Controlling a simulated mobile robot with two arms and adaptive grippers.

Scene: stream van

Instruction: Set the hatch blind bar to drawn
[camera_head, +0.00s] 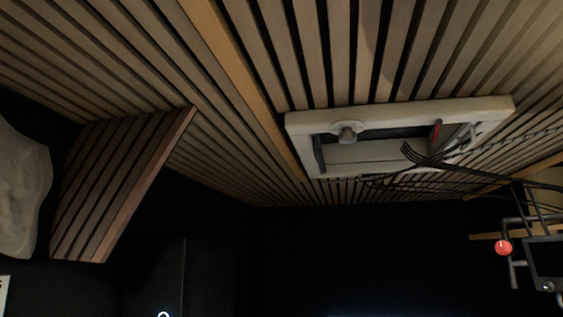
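A pale rectangular hatch frame (400,107) is set in the slatted wood surface at the upper right. Its opening is dark along the top and shows a pale panel below. A grey knob-like fitting (347,134) sits on the frame's upper edge. A short dark bar (319,154) stands at the left end of the opening. A small red piece (437,130) shows toward the right end. I cannot tell for sure which of these is the blind bar. Neither of my grippers is in view.
Black cables (470,173) fan across the frame's lower right corner. A device with a red ball (503,247) is at the right edge. A slatted wood box (120,185) juts out at left, beside pale cloth-like material (20,190). The lower middle is dark.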

